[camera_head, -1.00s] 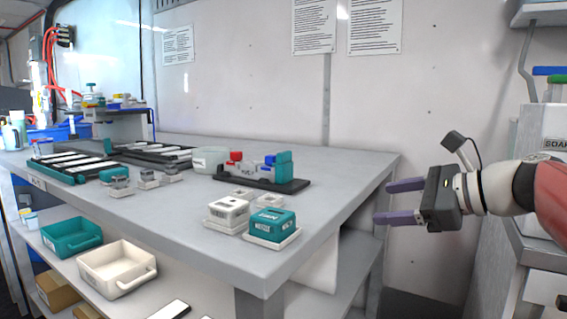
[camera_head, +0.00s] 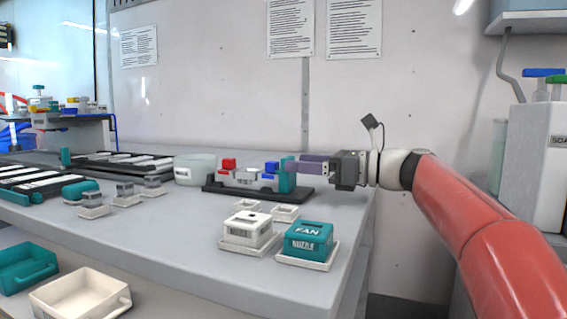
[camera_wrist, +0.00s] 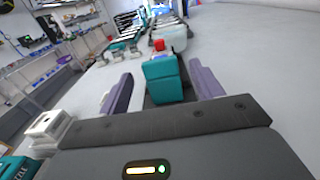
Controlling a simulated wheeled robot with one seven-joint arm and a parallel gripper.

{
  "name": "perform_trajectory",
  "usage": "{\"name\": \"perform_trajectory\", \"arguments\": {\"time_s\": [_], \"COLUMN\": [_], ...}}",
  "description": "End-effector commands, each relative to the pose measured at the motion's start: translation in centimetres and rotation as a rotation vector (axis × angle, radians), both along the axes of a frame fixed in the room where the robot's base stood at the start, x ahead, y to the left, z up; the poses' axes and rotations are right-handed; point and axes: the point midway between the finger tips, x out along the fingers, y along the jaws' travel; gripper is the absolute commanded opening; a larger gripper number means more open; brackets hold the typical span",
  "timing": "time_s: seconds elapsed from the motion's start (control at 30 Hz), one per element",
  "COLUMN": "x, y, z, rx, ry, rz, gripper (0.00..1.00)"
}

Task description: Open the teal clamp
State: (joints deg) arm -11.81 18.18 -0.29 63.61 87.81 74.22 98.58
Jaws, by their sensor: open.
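The teal clamp (camera_head: 287,176) stands at the right end of a black base (camera_head: 225,191) on the grey table. A grey body with blue and red parts (camera_head: 229,164) sits on the same base. My gripper (camera_head: 298,166) has purple fingers and reaches in from the right, its tips at the clamp. In the wrist view the teal clamp (camera_wrist: 165,80) stands between the two open fingers, with grey gaps on both sides. My gripper is open, and I see no grip on the clamp. Part of the base is hidden behind the clamp in the wrist view.
A teal box marked FAN (camera_head: 309,238) and a white box (camera_head: 249,229) sit on white trays near the front edge. A pale bowl (camera_head: 195,169) stands left of the base. Small grey blocks (camera_head: 124,193) are farther left. The wall is close behind.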

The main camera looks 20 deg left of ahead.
Motion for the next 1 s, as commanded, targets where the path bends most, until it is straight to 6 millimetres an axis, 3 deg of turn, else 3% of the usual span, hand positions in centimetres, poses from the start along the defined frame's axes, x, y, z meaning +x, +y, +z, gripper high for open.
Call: {"name": "perform_trajectory", "arguments": {"time_s": [0.23,0.6,1.0], "x": [0.3,0.3,0.3], "y": [3.4,4.1,4.1], "z": [0.0,0.0,0.0], "rx": [-0.001,-0.001,-0.001], "ry": [0.000,-0.001,-0.001], "rz": [0.000,-0.002,-0.002], "gripper": [0.65,0.65,0.14]}}
